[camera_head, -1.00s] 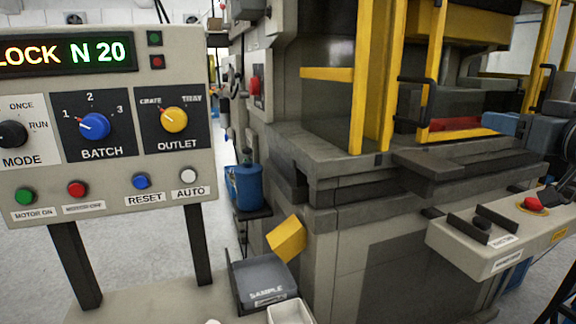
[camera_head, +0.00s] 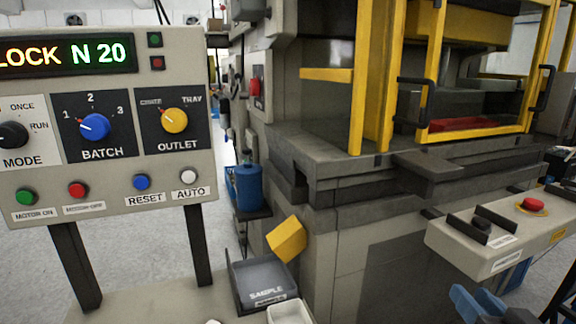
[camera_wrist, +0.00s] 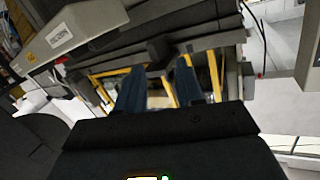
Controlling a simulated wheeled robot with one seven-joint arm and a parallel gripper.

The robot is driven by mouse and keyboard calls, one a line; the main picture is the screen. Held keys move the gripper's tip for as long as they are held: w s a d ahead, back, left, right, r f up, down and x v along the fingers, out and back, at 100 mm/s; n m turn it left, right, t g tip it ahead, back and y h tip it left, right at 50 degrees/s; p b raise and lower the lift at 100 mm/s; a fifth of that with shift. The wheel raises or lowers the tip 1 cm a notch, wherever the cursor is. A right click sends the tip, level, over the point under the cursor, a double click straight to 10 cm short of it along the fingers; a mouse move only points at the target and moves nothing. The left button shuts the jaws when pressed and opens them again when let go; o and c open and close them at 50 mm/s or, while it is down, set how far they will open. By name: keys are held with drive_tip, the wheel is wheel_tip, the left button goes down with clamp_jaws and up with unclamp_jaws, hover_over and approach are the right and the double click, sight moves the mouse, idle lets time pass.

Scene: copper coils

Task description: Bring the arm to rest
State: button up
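My gripper (camera_head: 474,296) shows at the lower right of the head view, its blue fingers in front of the press and below the grey control console. In the wrist view my gripper (camera_wrist: 158,72) has its two blue fingers apart with nothing between them. It is clear of the press and touches nothing that I can see. Most of my arm is outside the head view.
A control panel (camera_head: 120,170) with knobs and buttons stands at the left. The press (camera_head: 350,190) with yellow guard frames fills the middle and right. A console (camera_head: 500,245) with a red button juts out at right. A grey sample tray (camera_head: 262,280) sits low in the middle.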

drive_tip(key=s+a+f+g, duration=0.1)
drive_tip(key=s+a+f, duration=0.15)
drive_tip(key=s, duration=0.65)
drive_tip(key=s+a+f, duration=0.2)
drive_tip(key=s+f, duration=0.1)
drive_tip(key=s, duration=0.6)
drive_tip(key=s+a+f+g, duration=0.1)
drive_tip(key=s+a+f, duration=0.15)
drive_tip(key=s, duration=0.65)
drive_tip(key=s+a+r+n, duration=0.1)
drive_tip(key=s+r+n, duration=0.1)
drive_tip(key=s, duration=0.8)
drive_tip(key=shift+s+r, duration=0.2)
drive_tip(key=shift+r, duration=0.4)
drive_tip(key=shift+a, duration=0.15)
